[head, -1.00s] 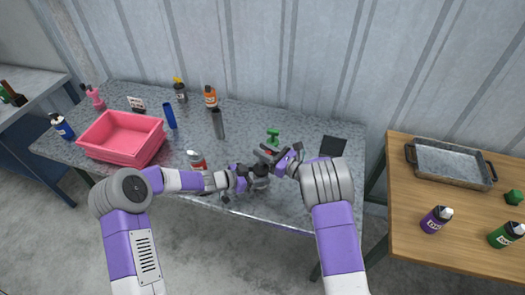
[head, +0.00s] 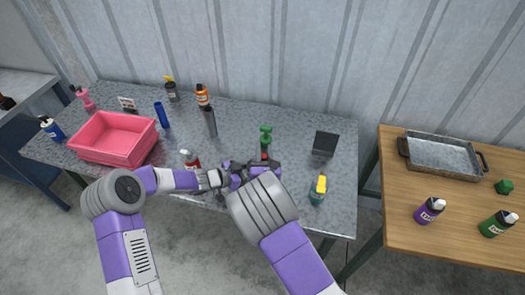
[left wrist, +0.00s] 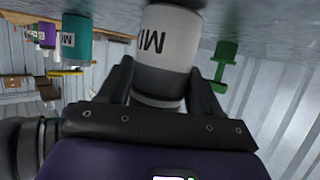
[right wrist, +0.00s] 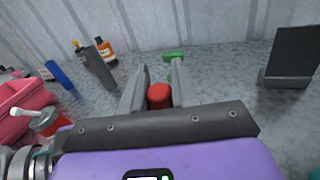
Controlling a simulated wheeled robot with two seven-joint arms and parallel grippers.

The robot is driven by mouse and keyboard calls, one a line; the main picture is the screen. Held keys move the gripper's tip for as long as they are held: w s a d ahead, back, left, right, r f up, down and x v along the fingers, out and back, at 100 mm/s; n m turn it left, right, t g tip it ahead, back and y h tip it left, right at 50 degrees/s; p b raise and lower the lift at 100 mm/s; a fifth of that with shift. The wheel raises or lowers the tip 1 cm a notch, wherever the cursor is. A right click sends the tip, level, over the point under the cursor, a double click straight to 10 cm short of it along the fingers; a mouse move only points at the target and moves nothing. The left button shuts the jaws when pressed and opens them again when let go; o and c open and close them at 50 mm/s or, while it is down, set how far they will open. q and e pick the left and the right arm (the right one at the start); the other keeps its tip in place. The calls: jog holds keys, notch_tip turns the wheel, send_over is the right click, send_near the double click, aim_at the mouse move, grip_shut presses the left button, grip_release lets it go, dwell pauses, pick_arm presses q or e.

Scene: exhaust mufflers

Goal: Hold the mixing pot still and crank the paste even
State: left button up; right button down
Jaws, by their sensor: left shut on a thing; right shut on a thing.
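The mixing pot (left wrist: 165,45), white and grey with a partly readable label, is between the fingers of my left gripper (left wrist: 162,82) in the left wrist view. That gripper is shut on the pot's side, low over the grey counter. My right gripper (right wrist: 159,82) is shut on the red crank knob (right wrist: 159,95), above the pot. In the head view, my right gripper (head: 240,166) meets my left one near the counter's front edge. My arms hide most of the pot there, and the paste inside is not visible.
A green-topped item (head: 265,140) stands just behind the pot. A red bottle with a white nozzle (head: 190,160) is close at left, and a teal bottle with a yellow top (head: 318,190) at right. Pink trays (head: 112,138) lie further left. A dark stand (head: 325,144) is at back right.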

aim_at(263, 160)
jog(key=m+h, duration=0.2)
jog(key=h, duration=0.1)
jog(key=shift+s+a+g, duration=0.1)
jog(key=shift+s+g, duration=0.2)
jog(key=shift+s+d+f+m+h, duration=0.1)
jog(key=shift+d+f+m+h, duration=0.15)
jog(key=shift+h, duration=0.3)
jog(key=shift+s+f+m+h, duration=0.1)
jog(key=shift+m+h, duration=0.25)
jog(key=shift+h, duration=0.2)
jog(key=shift+s+m+g, duration=0.1)
jog(key=shift+m+g, duration=0.2)
jog(key=shift+r+h, duration=0.15)
jog(key=shift+h, duration=0.35)
jog(key=shift+a, duration=0.1)
jog(key=c, duration=0.9)
grip_release()
jog(key=shift+r, duration=0.1)
jog(key=shift+s, duration=0.1)
jog(key=v, duration=0.7)
jog(key=shift+s+r, duration=0.1)
jog(key=shift+s, duration=0.1)
